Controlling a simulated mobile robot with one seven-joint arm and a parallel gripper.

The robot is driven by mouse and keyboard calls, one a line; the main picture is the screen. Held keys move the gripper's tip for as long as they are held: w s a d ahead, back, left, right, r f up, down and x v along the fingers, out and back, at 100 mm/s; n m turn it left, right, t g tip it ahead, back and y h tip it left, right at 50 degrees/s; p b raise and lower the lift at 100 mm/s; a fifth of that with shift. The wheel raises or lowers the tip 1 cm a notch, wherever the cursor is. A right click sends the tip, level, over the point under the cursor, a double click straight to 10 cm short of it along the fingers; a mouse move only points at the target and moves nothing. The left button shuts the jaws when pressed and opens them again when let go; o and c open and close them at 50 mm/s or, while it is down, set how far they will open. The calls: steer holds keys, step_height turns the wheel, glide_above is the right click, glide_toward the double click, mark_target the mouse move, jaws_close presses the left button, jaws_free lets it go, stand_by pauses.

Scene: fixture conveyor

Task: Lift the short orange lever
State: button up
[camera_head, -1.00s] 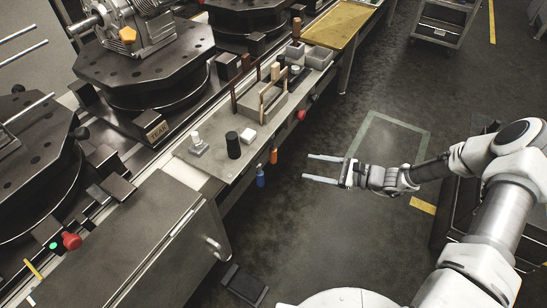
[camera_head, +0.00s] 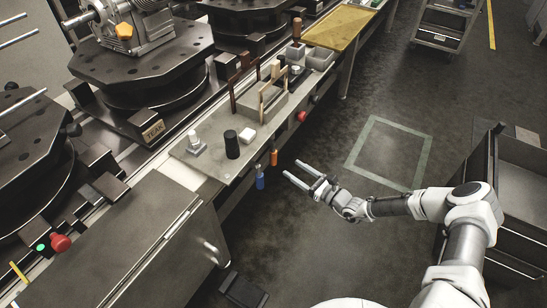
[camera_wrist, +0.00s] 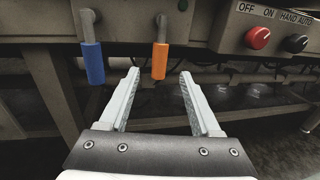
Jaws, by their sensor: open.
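The short orange lever (camera_head: 274,157) hangs down from the front edge of the bench in the head view. In the wrist view the orange lever (camera_wrist: 160,61) hangs from a grey bent rod, ahead of my fingers and between their lines. A blue lever (camera_head: 260,182) hangs to its left; it also shows in the wrist view (camera_wrist: 93,63) and looks slightly longer. My gripper (camera_head: 290,171) is open and empty, in front of the bench edge and to the right of the levers. In the wrist view its fingers (camera_wrist: 159,85) are spread and apart from both levers.
A control box with a red button (camera_wrist: 258,37) and a black knob (camera_wrist: 295,43) is right of the levers. A bench top (camera_head: 215,165) carries a black cylinder (camera_head: 232,145) and a wooden-handled caddy (camera_head: 265,103).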

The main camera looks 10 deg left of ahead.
mark_target(276, 157)
steer(key=b+x, duration=0.2)
steer(key=x, duration=0.8)
steer(key=shift+w+a, duration=0.1)
steer(key=shift+a, duration=0.05)
jaws_close()
stand_by(1.0)
